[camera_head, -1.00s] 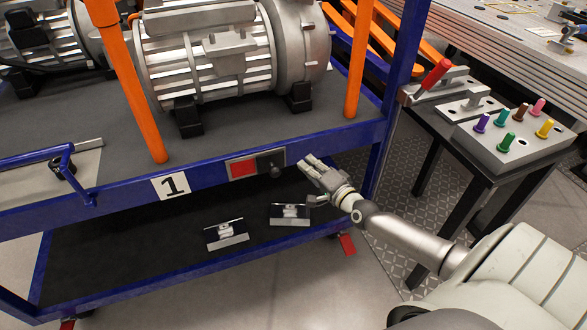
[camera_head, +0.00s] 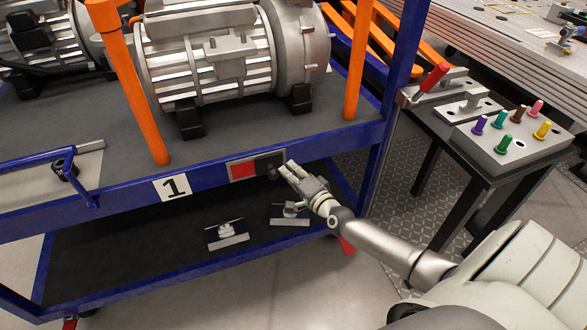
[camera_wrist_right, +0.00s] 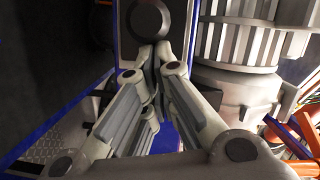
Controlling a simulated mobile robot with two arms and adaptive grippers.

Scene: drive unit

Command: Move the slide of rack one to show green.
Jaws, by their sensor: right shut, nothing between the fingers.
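Rack one is a blue-framed cart (camera_head: 120,197) with a white "1" label (camera_head: 173,187) on its front rail. The slide plate on that rail shows a red window (camera_head: 243,170) at left and a dark slide cover (camera_head: 268,160) at right; no green shows. The slide's round black knob (camera_head: 272,172) also appears at the top of the right wrist view (camera_wrist_right: 150,18). My right gripper (camera_head: 283,170) is shut and empty, its fingertips close to the knob on its right side. Whether they touch the knob is unclear. In the wrist view the fingertips (camera_wrist_right: 158,58) meet just below the knob. My left gripper is out of view.
A motor (camera_head: 235,55) stands on the cart's upper shelf between orange posts (camera_head: 362,65). Two small metal parts (camera_head: 227,234) lie on the lower shelf. At right, a small dark table holds a block (camera_head: 515,145) with several coloured pegs and a red-handled tool (camera_head: 432,80).

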